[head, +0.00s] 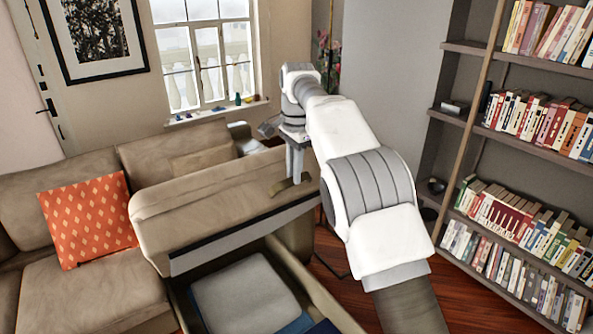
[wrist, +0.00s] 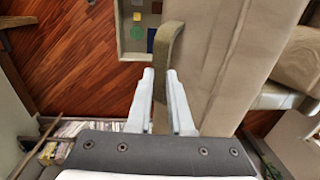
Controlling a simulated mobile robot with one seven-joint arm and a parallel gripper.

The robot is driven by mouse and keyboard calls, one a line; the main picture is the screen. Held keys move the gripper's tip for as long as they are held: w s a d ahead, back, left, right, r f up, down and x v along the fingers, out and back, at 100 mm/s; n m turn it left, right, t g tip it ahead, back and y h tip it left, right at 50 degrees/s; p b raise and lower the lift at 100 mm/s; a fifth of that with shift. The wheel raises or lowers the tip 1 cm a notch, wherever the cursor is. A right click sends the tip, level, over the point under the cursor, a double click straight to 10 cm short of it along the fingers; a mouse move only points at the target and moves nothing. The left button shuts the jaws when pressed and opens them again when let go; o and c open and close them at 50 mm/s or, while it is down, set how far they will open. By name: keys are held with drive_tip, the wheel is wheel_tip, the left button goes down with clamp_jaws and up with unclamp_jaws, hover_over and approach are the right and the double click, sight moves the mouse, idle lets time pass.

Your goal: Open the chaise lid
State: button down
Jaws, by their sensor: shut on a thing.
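The beige chaise lid (head: 190,215) stands raised and tilted in the head view, with a dark strip along its lower edge. The storage space below it is open. A tan handle (head: 283,187) sticks out at the lid's right end. My gripper (head: 295,174) reaches down to it and is shut on it. In the wrist view, my gripper (wrist: 160,76) has its two fingers on either side of the curved handle (wrist: 168,45), beside the lid's pale face (wrist: 225,65). The exact contact at the fingertips is partly hidden.
A grey folded item (head: 238,292) lies in the open storage space. An orange cushion (head: 88,220) rests on the sofa (head: 75,300) at left. A bookshelf (head: 470,140) stands at right. Bare wooden floor (wrist: 65,60) lies beside the chaise.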

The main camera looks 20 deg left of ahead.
drive_tip(key=c, duration=1.2)
unclamp_jaws()
drive_tip(key=shift+a+f, duration=0.55)
drive_tip(key=shift+f, duration=0.3)
drive_tip(key=shift+o, duration=1.3)
drive_tip(key=shift+w+a+f, duration=0.25)
drive_tip(key=shift+a, duration=0.05)
drive_tip(key=shift+o, duration=0.7)
drive_tip(key=shift+r, duration=0.1)
drive_tip(key=shift+d, duration=0.15)
drive_tip(key=shift+d, duration=0.1)
drive_tip(key=shift+w+r, duration=0.1)
drive_tip(key=shift+r, duration=0.1)
drive_tip(key=r, duration=0.6)
drive_tip(key=shift+s+r, duration=0.2)
drive_tip(key=shift+r, duration=0.1)
drive_tip(key=shift+s+d+r, duration=0.15)
drive_tip(key=shift+r, duration=0.35)
